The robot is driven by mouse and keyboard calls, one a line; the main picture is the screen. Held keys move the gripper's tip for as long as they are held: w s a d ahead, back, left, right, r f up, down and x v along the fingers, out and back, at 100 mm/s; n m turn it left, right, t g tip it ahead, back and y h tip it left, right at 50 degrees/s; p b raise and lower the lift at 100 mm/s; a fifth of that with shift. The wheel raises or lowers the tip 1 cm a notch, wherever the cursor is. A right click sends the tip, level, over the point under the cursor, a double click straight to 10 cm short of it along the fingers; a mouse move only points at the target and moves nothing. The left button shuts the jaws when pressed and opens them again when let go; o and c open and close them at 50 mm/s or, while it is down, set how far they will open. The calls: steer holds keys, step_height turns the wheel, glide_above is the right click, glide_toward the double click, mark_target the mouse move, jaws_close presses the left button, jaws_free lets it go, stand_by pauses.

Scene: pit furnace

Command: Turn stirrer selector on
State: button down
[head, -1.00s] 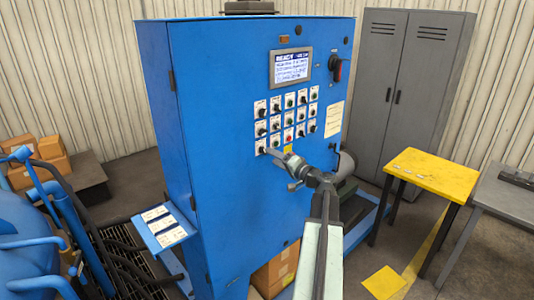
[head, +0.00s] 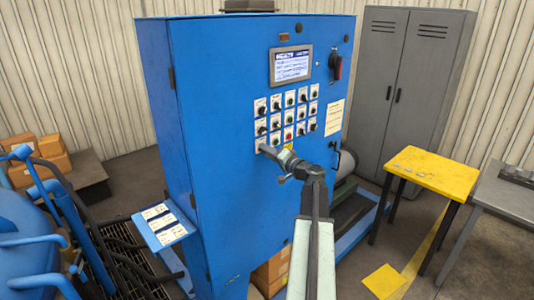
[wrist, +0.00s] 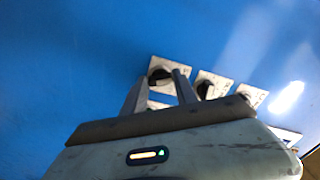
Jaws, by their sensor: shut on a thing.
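The blue control cabinet (head: 230,120) carries rows of small selectors on white plates. My gripper (head: 264,149) reaches the bottom-left selector of that grid and covers most of it in the head view. In the wrist view my gripper (wrist: 160,76) has one finger on each side of a black selector knob (wrist: 159,76) on its white plate, shut on it. The knob's exact angle and its label cannot be read.
More selectors (wrist: 212,86) sit just right of the held one in the wrist view. A lit screen (head: 291,65) and a red-black rotary switch (head: 336,66) are above. A yellow table (head: 432,170) and grey locker (head: 405,90) stand to the right.

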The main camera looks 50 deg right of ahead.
steer(key=shift+r+m, duration=0.1)
steer(key=shift+m, duration=0.2)
steer(key=m, duration=1.1)
steer(key=shift+d, duration=0.15)
steer(key=shift+m, duration=0.3)
steer(key=c, duration=1)
jaws_free()
steer(key=shift+w, duration=0.1)
steer(key=shift+o, duration=0.2)
